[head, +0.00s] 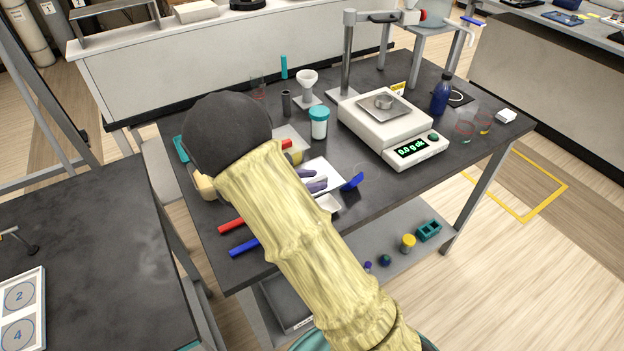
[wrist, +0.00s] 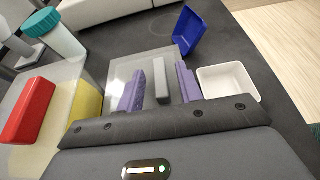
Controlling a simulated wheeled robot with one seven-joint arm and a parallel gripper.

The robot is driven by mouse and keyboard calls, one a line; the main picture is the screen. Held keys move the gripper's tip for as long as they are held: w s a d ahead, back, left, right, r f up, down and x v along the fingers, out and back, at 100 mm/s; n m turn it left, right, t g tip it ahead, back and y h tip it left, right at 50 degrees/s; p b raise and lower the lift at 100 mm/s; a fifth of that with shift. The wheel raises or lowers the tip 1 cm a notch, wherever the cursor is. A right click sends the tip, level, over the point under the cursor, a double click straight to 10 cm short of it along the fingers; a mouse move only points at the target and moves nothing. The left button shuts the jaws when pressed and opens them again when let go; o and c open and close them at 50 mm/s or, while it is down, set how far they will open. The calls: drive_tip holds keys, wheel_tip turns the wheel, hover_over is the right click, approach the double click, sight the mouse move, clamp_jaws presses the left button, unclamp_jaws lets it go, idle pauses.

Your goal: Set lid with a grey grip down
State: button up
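The lid is a clear, flat plate with a grey bar-shaped grip (wrist: 163,80). In the wrist view its clear plate (wrist: 122,72) lies over the dark bench top. In the head view, part of a pale plate (head: 326,170) shows beside my fingers. My gripper (wrist: 160,88) has purple fingers, one on each side of the grey grip. A gap shows between the left finger and the grip, and a narrower one at the right finger. The fingers also show in the head view (head: 312,182). My arm hides much of the lid there.
A blue tray (wrist: 188,30) and a white dish (wrist: 229,82) stand close to the lid's right. A red block (wrist: 28,110) and a teal-capped jar (head: 319,123) are to its left. The balance (head: 390,125) stands behind. Free bench top lies right of the blue tray.

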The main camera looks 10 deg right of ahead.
drive_tip(key=v, duration=1.2)
drive_tip(key=shift+r, duration=0.1)
drive_tip(key=shift+d, duration=0.1)
